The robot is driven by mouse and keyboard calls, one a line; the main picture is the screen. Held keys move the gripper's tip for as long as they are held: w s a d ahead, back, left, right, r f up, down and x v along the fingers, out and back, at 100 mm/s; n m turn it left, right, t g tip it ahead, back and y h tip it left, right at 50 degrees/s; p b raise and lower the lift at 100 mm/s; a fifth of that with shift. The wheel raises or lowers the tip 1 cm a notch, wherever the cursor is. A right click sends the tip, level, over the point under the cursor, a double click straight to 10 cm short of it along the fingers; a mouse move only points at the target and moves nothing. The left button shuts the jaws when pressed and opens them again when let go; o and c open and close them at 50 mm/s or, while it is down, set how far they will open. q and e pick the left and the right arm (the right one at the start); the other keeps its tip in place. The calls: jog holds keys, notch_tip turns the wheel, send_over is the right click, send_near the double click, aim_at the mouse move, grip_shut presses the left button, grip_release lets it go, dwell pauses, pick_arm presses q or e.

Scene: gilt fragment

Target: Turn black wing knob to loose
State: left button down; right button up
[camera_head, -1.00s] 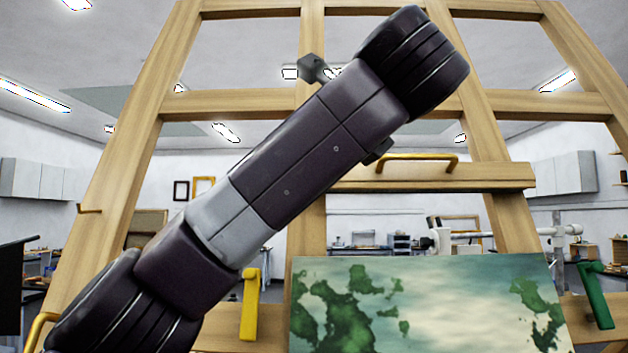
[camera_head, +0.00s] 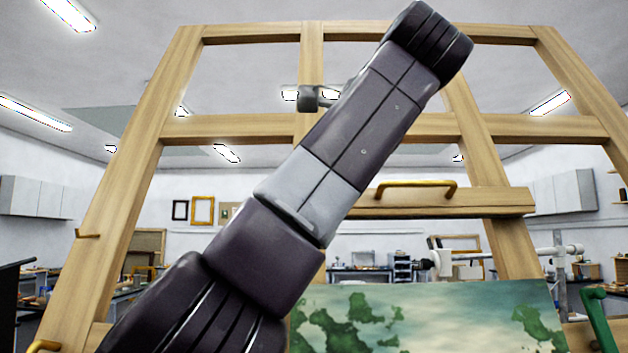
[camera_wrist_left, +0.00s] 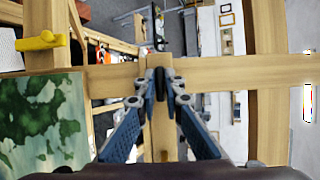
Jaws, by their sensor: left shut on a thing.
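The black wing knob (camera_wrist_left: 159,84) shows in the left wrist view as a narrow dark piece, in front of the crossing of two wooden easel bars. The blue fingers of my left gripper (camera_wrist_left: 163,91) reach to either side of it and are shut on it. How far the knob is turned cannot be told. In the head view my left arm runs from lower left to upper right across the easel. It hides the knob and the fingertips. My right gripper is in neither view.
The wooden easel (camera_head: 240,127) fills the head view. A green painting (camera_head: 440,315) rests low on it, also seen in the wrist view (camera_wrist_left: 40,122). A brass handle (camera_head: 416,185) and a green handle (camera_head: 598,318) are at right. A yellow handle (camera_wrist_left: 40,41) shows in the wrist view.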

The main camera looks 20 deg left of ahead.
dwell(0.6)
pick_arm(q)
jog(key=c, duration=2.1)
grip_release()
